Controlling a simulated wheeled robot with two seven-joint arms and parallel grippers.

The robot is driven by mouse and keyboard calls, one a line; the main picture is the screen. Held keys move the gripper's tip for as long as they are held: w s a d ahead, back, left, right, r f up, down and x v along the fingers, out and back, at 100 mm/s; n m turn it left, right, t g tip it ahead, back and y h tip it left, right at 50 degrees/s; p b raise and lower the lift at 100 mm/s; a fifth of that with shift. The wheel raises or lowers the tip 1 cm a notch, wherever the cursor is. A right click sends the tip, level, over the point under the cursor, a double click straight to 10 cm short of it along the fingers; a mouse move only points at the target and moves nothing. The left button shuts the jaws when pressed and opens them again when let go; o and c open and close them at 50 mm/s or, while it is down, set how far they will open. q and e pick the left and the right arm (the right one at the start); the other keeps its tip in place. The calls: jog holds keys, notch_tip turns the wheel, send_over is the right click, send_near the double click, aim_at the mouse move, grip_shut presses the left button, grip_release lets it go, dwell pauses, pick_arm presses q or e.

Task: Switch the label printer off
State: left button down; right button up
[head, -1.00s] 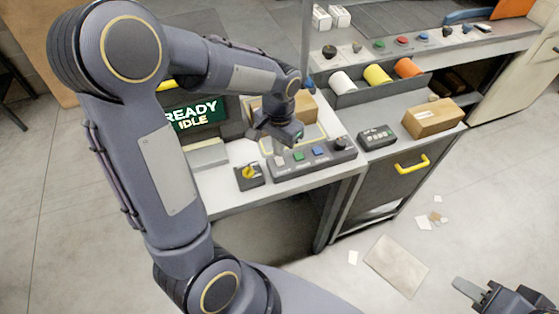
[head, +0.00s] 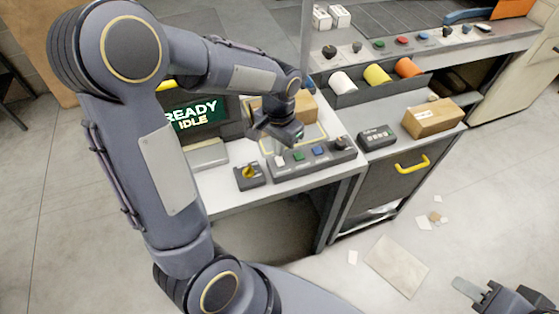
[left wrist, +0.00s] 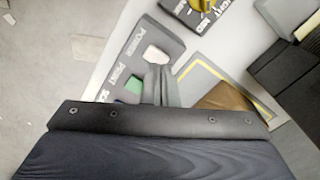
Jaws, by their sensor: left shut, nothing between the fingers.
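The label printer's grey control strip (head: 312,167) lies along the front of the bench. It carries a pale power switch (head: 280,160), a green button (head: 299,155), a blue button (head: 318,150) and a dark knob (head: 339,143). In the left wrist view the pale switch (left wrist: 155,54) sits beside the word POWER, and the green button (left wrist: 133,85) by PRINT is partly hidden. My left gripper (left wrist: 160,78) is shut and empty, its tips close to the pale switch; I cannot tell whether they touch. My right gripper (head: 472,290) is at the bottom right, away from the bench.
A screen (head: 194,114) reads READY IDLE. A yellow rotary switch (head: 249,173) stands left of the strip. A small black device (head: 377,138) and a cardboard box (head: 433,118) stand to the right. A yellow handle (head: 412,165) sticks out from the cabinet front. Papers lie on the floor.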

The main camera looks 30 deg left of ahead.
aim_at(278, 159)
pick_arm(q)
jog(key=shift+f+b, duration=0.8)
jog(key=shift+f, duration=0.25)
jog(key=shift+r, duration=0.1)
dwell(0.3)
jog(key=shift+r+p, duration=2.95)
jog(key=shift+r, duration=0.55)
jog(key=shift+s, duration=0.1)
jog(key=s+d+r+n+t+h, duration=0.2)
jog(key=s+r, duration=0.2)
jog(key=s, duration=0.4)
jog(key=s+d+r+n+t+h, duration=0.1)
jog(key=s+d+r+n+t, duration=0.1)
jog(key=s, duration=0.6)
notch_tip(278, 159, up, 2)
jog(key=shift+s+r+t+h, duration=0.1)
jog(key=shift+s+t+h, duration=0.3)
jog(key=shift+t, duration=0.4)
